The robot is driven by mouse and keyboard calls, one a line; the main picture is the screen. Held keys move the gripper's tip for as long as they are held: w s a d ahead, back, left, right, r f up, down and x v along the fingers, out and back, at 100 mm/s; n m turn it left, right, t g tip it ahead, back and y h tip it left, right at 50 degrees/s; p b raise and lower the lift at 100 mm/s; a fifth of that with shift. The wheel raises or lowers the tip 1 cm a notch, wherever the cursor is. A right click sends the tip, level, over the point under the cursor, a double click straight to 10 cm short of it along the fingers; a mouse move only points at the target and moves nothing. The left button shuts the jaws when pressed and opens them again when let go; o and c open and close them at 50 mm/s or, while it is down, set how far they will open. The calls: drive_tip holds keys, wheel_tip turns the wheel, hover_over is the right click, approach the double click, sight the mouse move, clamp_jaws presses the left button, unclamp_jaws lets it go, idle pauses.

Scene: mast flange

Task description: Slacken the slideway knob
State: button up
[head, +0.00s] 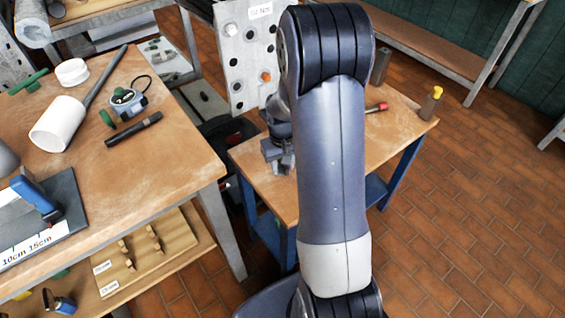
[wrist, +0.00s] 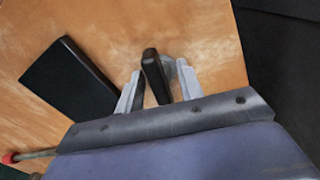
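A black bar-shaped knob (wrist: 154,72), which looks like the slideway knob, stands out between my fingers in the wrist view. A grey round part (wrist: 170,70) shows beside it. My gripper (wrist: 158,69) is open, one finger on each side of the knob, with a visible gap on the right and a narrower one on the left. In the head view my gripper (head: 281,160) is low over the small blue-legged table (head: 405,118). There the knob is hidden by my arm and gripper.
A dark flat slab (wrist: 68,78) lies left of the gripper in the wrist view. A red-handled tool (head: 377,107) and a yellow-topped bottle (head: 431,103) are on the small table. A holed grey plate (head: 247,60) stands behind. A cluttered workbench (head: 185,165) is at left.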

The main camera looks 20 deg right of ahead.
drive_tip(key=shift+r+p, duration=2.05)
drive_tip(key=shift+r, duration=0.65)
drive_tip(key=shift+f, duration=0.1)
wheel_tip(320, 180, down, 5)
drive_tip(key=b, duration=0.4)
drive_tip(key=shift+f, duration=0.1)
drive_tip(key=shift+m, duration=2.9)
